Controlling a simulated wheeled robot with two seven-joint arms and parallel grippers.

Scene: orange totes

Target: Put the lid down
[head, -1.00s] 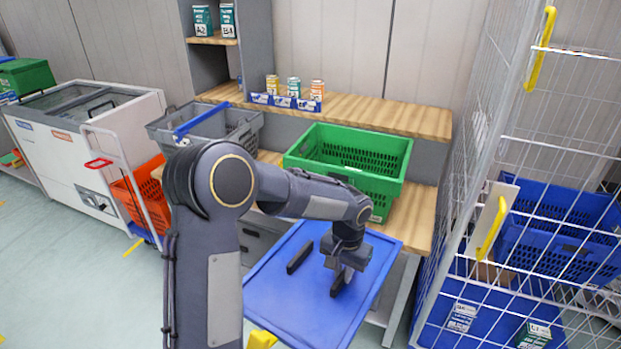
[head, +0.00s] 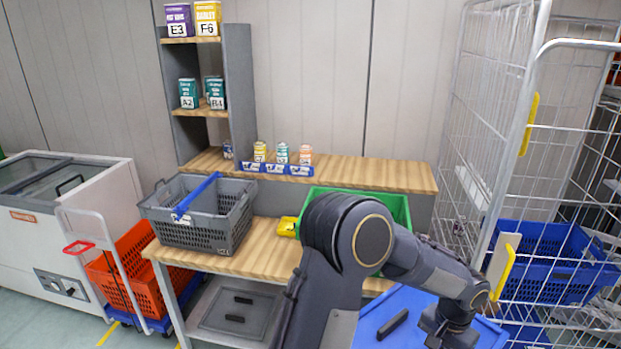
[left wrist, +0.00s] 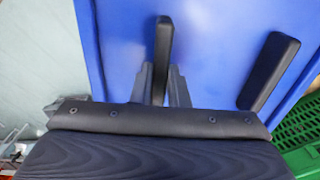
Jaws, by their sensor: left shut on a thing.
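A blue lid (head: 375,315) with two black bar handles is at the lower right of the head view, partly cut off by the frame edge. It fills much of the left wrist view (left wrist: 215,30). My left gripper (head: 437,342) is shut on one black handle (left wrist: 163,45), which stands between its fingers in the left wrist view. The other handle (head: 392,324) is free, and it shows at the right of the left wrist view (left wrist: 268,70). In the head view the fingertips are mostly cut off. My right gripper is not in view.
A wooden table (head: 262,256) carries a grey basket (head: 200,232) and a green basket (head: 400,207), partly hidden by my arm. A grey lid (head: 270,310) with two black handles lies on the lower shelf. A wire cage (head: 497,130) with a blue basket (head: 555,262) stands right.

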